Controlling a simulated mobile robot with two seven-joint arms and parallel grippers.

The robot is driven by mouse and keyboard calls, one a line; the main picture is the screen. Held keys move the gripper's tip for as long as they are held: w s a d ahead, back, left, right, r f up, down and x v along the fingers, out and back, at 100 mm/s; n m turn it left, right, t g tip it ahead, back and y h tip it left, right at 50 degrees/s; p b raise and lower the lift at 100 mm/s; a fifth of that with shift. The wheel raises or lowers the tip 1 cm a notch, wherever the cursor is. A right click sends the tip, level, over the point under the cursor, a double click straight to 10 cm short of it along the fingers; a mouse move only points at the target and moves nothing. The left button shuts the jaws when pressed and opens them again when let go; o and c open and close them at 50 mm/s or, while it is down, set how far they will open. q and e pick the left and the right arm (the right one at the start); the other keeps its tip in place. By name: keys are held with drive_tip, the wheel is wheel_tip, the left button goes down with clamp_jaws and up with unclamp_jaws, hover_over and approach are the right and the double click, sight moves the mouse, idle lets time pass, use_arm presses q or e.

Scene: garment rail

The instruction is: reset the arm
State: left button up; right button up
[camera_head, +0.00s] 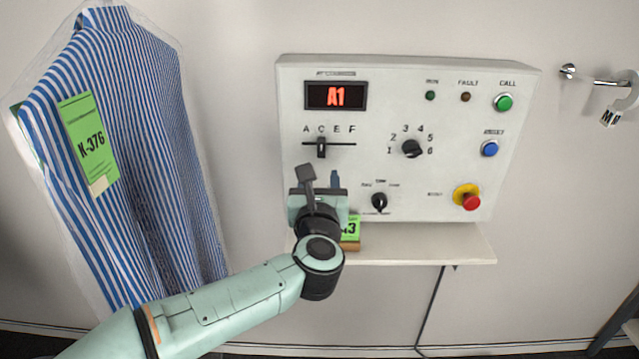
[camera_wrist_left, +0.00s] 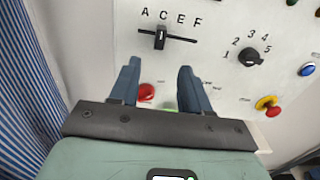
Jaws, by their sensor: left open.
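My left gripper (camera_head: 321,178) is in front of the lower left part of the white control panel (camera_head: 440,120). In the left wrist view its two blue-grey fingers (camera_wrist_left: 157,88) stand apart with nothing held between them. A slider (camera_head: 321,148) marked A, C, E, F sits above the gripper in the head view; it also shows in the left wrist view (camera_wrist_left: 160,39). A red round thing (camera_wrist_left: 147,91) shows beside the left finger. My left arm comes in from the lower left. My right gripper is not in view.
A striped shirt (camera_head: 150,130) in clear plastic with a green tag hangs at the left. A shelf (camera_head: 420,245) juts out under the panel, with a green-labelled item (camera_head: 350,230) partly behind my gripper. A wall hook (camera_head: 595,78) is at the right.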

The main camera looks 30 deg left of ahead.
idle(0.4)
use_arm(q)
drive_tip(key=w+d+f+m+g+h+p, duration=0.1)
drive_tip(key=w+d+f+m+h, duration=0.15)
drive_tip(key=f+m, duration=0.55)
drive_tip(key=w+d+f+m+h+p, duration=0.1)
drive_tip(key=w+f+m+h+p, duration=0.2)
drive_tip(key=f, duration=0.9)
drive_tip(key=s+d+f+m+g+h, duration=0.1)
drive_tip(key=s+d+f+m+g, duration=0.1)
drive_tip(key=f+m, duration=0.5)
drive_tip(key=s+d+f+m+g+h, duration=0.1)
drive_tip(key=s+d+f+m+g, duration=0.15)
drive_tip(key=f, duration=0.85)
drive_tip(key=s+d+f+m+g+h+p, duration=0.2)
drive_tip(key=s+d+f+m+g+h, duration=0.15)
drive_tip(key=s+f+m, duration=0.85)
drive_tip(key=s+d+f+m+g, duration=0.2)
drive_tip(key=s+f, duration=0.1)
drive_tip(key=s, duration=0.4)
drive_tip(key=s+d+f+m+g+h+p, duration=0.1)
drive_tip(key=s+d+f+m+g, duration=0.1)
drive_tip(key=s, duration=0.5)
drive_tip(key=s+d+f+m+g+h+p, duration=0.1)
drive_tip(key=s+d+f+m+g, duration=0.1)
drive_tip(key=s, duration=0.5)
wheel_tip(320, 180, down, 2)
drive_tip(key=shift+d+f+g, duration=0.1)
drive_tip(key=shift+d+g, duration=0.3)
drive_tip(key=shift+g, duration=0.2)
